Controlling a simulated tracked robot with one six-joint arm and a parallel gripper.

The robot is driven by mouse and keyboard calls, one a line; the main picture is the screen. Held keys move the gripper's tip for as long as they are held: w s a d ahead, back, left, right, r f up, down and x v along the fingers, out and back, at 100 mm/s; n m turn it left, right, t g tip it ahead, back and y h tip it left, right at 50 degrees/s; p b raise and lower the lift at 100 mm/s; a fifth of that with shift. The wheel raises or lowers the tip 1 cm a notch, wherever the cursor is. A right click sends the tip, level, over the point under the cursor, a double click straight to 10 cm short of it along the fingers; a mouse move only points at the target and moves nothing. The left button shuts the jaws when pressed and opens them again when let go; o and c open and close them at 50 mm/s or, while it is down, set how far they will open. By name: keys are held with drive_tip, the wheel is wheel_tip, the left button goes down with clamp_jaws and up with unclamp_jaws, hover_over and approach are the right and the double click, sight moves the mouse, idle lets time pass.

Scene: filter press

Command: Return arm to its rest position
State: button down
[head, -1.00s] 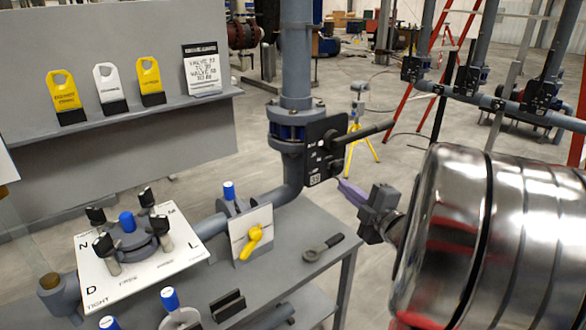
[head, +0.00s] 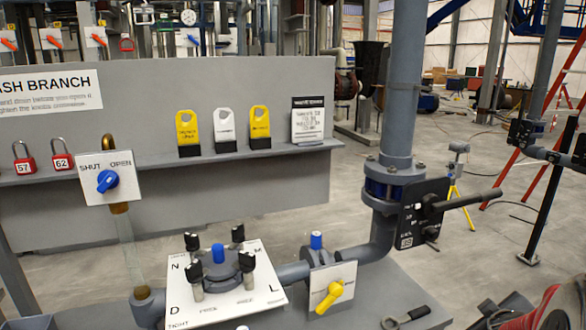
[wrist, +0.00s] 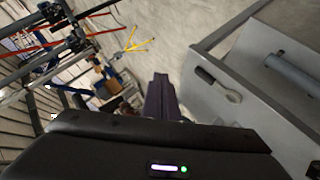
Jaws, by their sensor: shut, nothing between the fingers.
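My gripper (wrist: 160,97) shows in the wrist view as purple fingers that are shut with nothing between them. It points over open floor, to the left of the grey bench (wrist: 200,111) and apart from it.
The bench (head: 375,285) carries a vertical pipe with a black-handled valve (head: 425,215), a plate with a yellow handle (head: 330,295), a knobbed flange (head: 222,268) and a wrench (head: 405,318). A shelf panel (head: 330,190) with tags stands behind. Red ladder (head: 535,140) and yellow tripod (head: 455,190) stand right.

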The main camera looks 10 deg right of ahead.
drive_tip(key=s+a+r+g+y, duration=0.1)
drive_tip(key=s+a+r+y, duration=0.1)
drive_tip(key=a, duration=1.1)
drive_tip(key=s+a+r+m+g+y, duration=0.1)
drive_tip(key=s+a+r+y, duration=0.1)
drive_tip(key=a, duration=1.2)
drive_tip(key=s+a+r+m+g+y, duration=0.1)
drive_tip(key=s+a+r+y, duration=0.1)
drive_tip(key=a, duration=1.2)
drive_tip(key=shift+s+y, duration=0.45)
drive_tip(key=shift+y, duration=0.45)
